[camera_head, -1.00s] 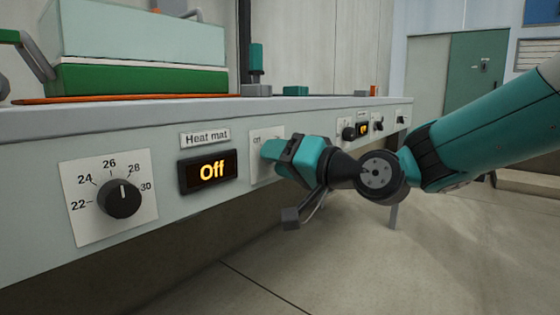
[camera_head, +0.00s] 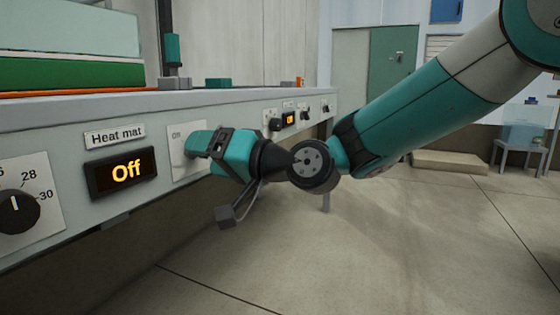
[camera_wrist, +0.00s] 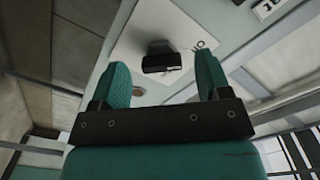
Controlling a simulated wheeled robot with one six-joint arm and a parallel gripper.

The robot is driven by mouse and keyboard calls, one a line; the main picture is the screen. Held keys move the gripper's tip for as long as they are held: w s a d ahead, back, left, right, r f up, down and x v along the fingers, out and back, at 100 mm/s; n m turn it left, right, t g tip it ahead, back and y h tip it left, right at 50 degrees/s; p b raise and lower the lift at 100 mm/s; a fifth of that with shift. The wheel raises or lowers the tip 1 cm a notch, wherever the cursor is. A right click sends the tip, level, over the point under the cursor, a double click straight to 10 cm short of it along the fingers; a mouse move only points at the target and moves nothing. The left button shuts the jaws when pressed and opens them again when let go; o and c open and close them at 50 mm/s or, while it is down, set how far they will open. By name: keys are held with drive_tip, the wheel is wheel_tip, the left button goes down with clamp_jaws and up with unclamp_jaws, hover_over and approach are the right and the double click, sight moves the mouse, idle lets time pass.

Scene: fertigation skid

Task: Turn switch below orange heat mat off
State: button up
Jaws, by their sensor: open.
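In the wrist view a black switch knob (camera_wrist: 162,60) sits on a white plate (camera_wrist: 150,25) on the bench's front panel. My gripper (camera_wrist: 162,82) is open, with one finger on each side of the knob's near area; I cannot tell whether they touch it. In the head view my gripper (camera_head: 200,145) is at the plate (camera_head: 177,133), which is marked "Off" at its top, and hides the knob. The display (camera_head: 121,173) left of the plate reads "Off", under a "Heat mat" label (camera_head: 115,136). The orange mat edge (camera_head: 70,92) lies on the bench top.
A dial (camera_head: 17,210) with temperature numbers is at the left of the panel. A second, smaller lit display (camera_head: 289,119) and more knobs are farther along the panel. A green and pale box (camera_head: 70,50) stands on the bench.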

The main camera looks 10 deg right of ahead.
drive_tip(key=v, duration=1.5)
drive_tip(key=shift+s+d+p, duration=0.2)
drive_tip(key=shift+p, duration=0.25)
drive_tip(key=s+a+r+n+g+h+p, duration=0.1)
drive_tip(key=s+a+n+g+h+p, duration=0.1)
drive_tip(key=s+a+n+g+p, duration=0.35)
drive_tip(key=s+d+r+g+h+p, duration=0.3)
drive_tip(key=s+d+g+h+p, duration=0.4)
drive_tip(key=s+p, duration=0.45)
wheel_tip(320, 180, up, 36)
drive_tip(key=t+h+p, duration=0.1)
drive_tip(key=p, duration=3.5)
drive_tip(key=shift+s, duration=0.15)
